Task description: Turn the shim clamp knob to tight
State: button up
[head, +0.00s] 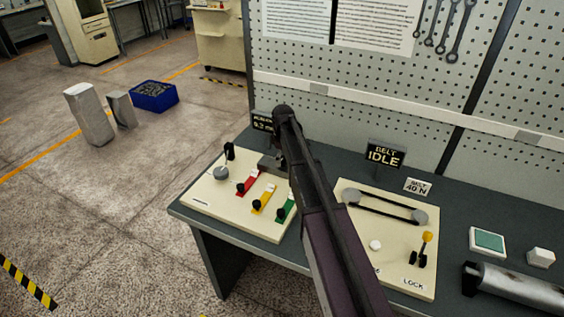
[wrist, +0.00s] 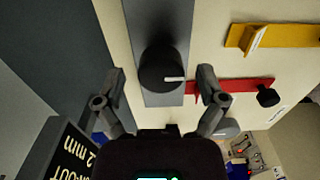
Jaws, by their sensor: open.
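The shim clamp knob (wrist: 160,72) is round and black with a white pointer line, which points right in the wrist view. It sits on a grey metal block (wrist: 150,20). My gripper (wrist: 162,78) is open, with one finger on each side of the knob and a visible gap to each. I cannot tell how far its tips are above the block. In the head view my arm hides the knob and the gripper; part of the grey block (head: 269,163) shows beside the arm.
Red (head: 247,184), yellow (head: 264,199) and green (head: 286,210) shims with black knobs lie on the cream panel (head: 225,202). The red shim is close to my right finger in the wrist view. A run-out display (wrist: 65,155) stands close by. The belt panel (head: 385,275) is to the right.

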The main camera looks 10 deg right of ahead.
jog(key=shift+f, duration=0.1)
jog(key=shift+c, duration=0.2)
jog(key=c, duration=1.1)
jog(key=shift+m, duration=0.3)
jog(key=m, duration=0.8)
jog(key=shift+m, duration=0.4)
jog(key=m, duration=0.8)
jog(key=shift+m, duration=0.3)
